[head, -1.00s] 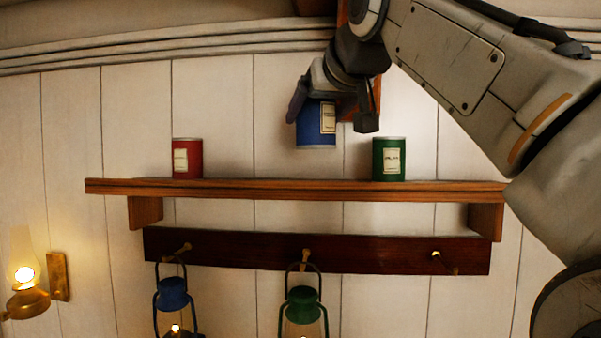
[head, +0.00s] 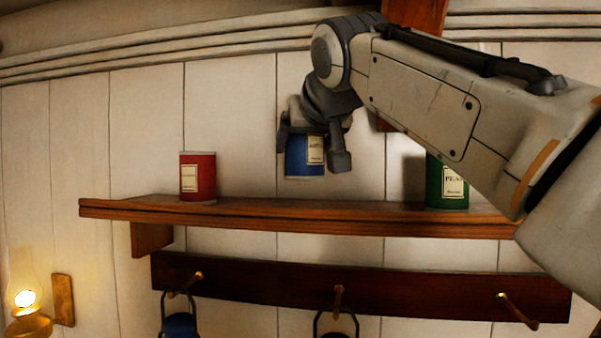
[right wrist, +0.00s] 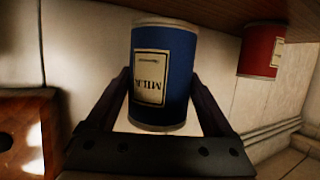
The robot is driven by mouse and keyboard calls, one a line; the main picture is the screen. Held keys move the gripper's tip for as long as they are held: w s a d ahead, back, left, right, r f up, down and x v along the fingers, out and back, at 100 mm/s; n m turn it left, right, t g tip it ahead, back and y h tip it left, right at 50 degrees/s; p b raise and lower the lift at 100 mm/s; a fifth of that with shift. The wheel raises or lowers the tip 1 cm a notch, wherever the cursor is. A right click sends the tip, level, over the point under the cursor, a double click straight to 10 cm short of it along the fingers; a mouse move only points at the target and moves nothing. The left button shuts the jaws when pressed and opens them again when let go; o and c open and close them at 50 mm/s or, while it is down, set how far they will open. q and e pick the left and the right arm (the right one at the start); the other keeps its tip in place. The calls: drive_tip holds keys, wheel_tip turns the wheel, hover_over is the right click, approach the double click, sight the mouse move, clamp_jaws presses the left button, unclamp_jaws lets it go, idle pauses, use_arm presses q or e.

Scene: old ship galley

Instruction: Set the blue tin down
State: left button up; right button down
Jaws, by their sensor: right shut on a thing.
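The blue tin (head: 302,157) with a cream label hangs upright above the wooden shelf (head: 285,223), a small gap showing under it. My right gripper (head: 312,155) is shut on its sides from above. In the right wrist view, the blue tin (right wrist: 178,75) appears upside down between the two fingers, its label reading MILK. A red tin (head: 198,176) stands on the shelf to the left. A green tin (head: 434,184) stands to the right, partly hidden by my right arm. My left gripper is not in view.
The shelf top between the red and green tins is bare. A lit wall lamp (head: 28,300) is at far left.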

sight(298, 172)
drive_tip(key=shift+w+a+f, duration=0.3)
drive_tip(key=shift+w+a, duration=0.05)
drive_tip(key=shift+a, duration=0.2)
drive_tip(key=shift+w+a+f, duration=0.1)
drive_tip(key=shift+f, duration=1.95)
